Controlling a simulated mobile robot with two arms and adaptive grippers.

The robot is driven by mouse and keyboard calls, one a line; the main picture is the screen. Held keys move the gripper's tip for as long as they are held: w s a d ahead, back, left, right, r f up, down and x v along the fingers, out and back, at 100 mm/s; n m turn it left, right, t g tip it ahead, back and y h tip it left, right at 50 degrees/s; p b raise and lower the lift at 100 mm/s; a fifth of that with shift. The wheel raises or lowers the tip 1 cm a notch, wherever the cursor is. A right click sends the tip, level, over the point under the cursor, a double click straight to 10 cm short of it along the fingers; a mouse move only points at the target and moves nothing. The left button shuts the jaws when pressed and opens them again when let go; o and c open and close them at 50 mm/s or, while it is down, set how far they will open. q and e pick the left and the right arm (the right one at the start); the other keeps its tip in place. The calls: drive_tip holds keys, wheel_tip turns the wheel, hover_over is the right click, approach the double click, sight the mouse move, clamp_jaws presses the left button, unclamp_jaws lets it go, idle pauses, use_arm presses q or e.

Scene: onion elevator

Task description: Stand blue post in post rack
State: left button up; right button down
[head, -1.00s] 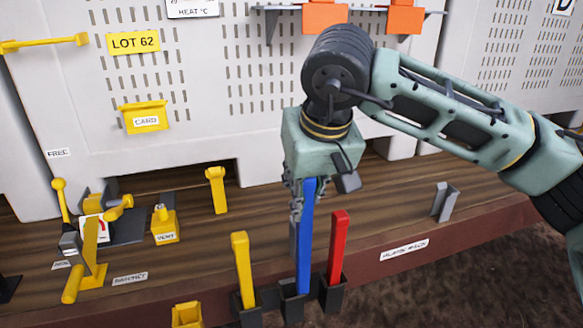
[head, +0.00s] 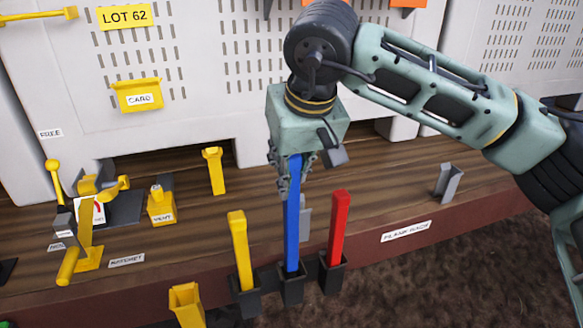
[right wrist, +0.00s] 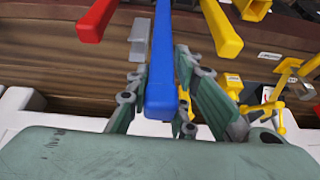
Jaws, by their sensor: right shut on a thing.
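The blue post (head: 292,225) stands nearly upright with its lower end at the middle socket of the dark post rack (head: 291,288). The socket's front wall hides its foot, so I cannot tell how deep it sits. My right gripper (head: 292,178) points down and is shut on the post near its top. In the right wrist view, the blue post (right wrist: 161,70) runs between the fingers of the gripper (right wrist: 165,95). A yellow post (head: 240,250) stands in the left socket and a red post (head: 339,228) in the right one. My left gripper is not in view.
A yellow open bin (head: 187,303) stands left of the rack. A grey bracket (head: 447,182) is on the bench at right, and another grey piece (head: 305,220) shows behind the blue post. Yellow fixtures (head: 90,215) crowd the left. A pale panel (head: 200,90) rises behind.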

sight(292, 216)
drive_tip(key=shift+f+b, duration=3.7)
drive_tip(key=shift+f, duration=1.3)
drive_tip(key=c, duration=1.4)
unclamp_jaws()
drive_tip(key=shift+c, duration=0.2)
